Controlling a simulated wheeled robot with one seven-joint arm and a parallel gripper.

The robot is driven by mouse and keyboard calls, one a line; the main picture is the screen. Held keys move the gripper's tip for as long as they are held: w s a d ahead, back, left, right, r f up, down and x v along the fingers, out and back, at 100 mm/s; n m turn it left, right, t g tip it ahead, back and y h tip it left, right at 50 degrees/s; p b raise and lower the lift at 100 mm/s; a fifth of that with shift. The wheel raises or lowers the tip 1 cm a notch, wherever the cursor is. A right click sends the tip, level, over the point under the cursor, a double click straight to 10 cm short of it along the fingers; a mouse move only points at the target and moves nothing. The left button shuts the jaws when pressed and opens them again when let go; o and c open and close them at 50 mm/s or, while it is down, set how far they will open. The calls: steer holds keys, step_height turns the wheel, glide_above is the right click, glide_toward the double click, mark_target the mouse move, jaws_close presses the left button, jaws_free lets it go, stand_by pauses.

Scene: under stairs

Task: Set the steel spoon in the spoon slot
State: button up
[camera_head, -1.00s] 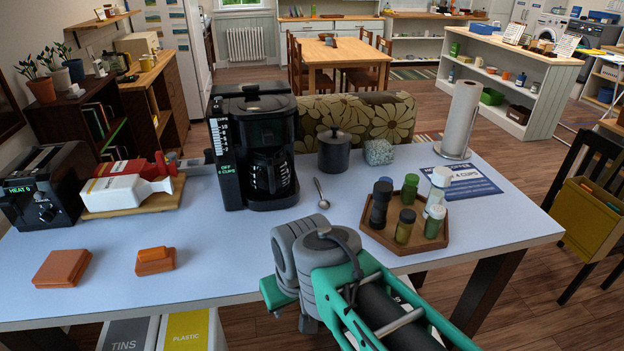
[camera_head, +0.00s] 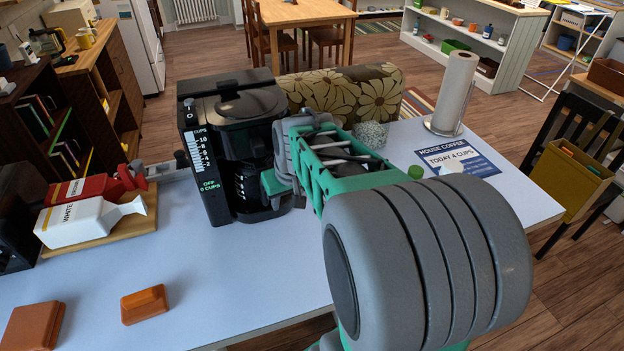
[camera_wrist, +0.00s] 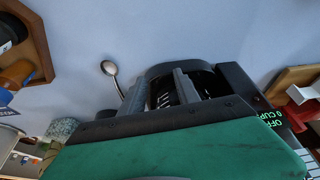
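The steel spoon (camera_wrist: 109,68) lies on the pale tabletop in the wrist view, bowl outward, just left of my left finger; the finger hides part of its handle. In the head view my arm hides it. My gripper (camera_wrist: 158,84) has its two dark fingers spread with a gap between them and nothing held. It points down beside the front of the black coffee maker (camera_head: 205,150), whose carafe shows behind the fingers in the wrist view. In the head view my gripper's green body (camera_head: 276,181) overlaps the coffee maker's right side. I cannot make out a spoon slot.
A wooden tray (camera_wrist: 38,48) of jars stands left in the wrist view. A speckled block (camera_head: 371,134) and a paper towel roll (camera_head: 453,90) stand behind. The table's front middle is clear.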

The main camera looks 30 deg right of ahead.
steer(key=shift+m, duration=0.6)
steer(key=w+d, duration=0.1)
steer(key=d, duration=0.3)
steer(key=w+d+p, duration=0.1)
steer(key=d, duration=0.3)
steer(key=w+d+f+p, duration=0.1)
steer(key=d, duration=0.3)
steer(key=shift+w+d, duration=0.1)
steer(key=shift+w, duration=0.2)
steer(key=shift+h, duration=0.3)
steer(key=p+x, duration=0.2)
steer(key=x, duration=0.6)
steer(key=shift+w, duration=0.15)
steer(key=shift+c, duration=0.6)
jaws_close()
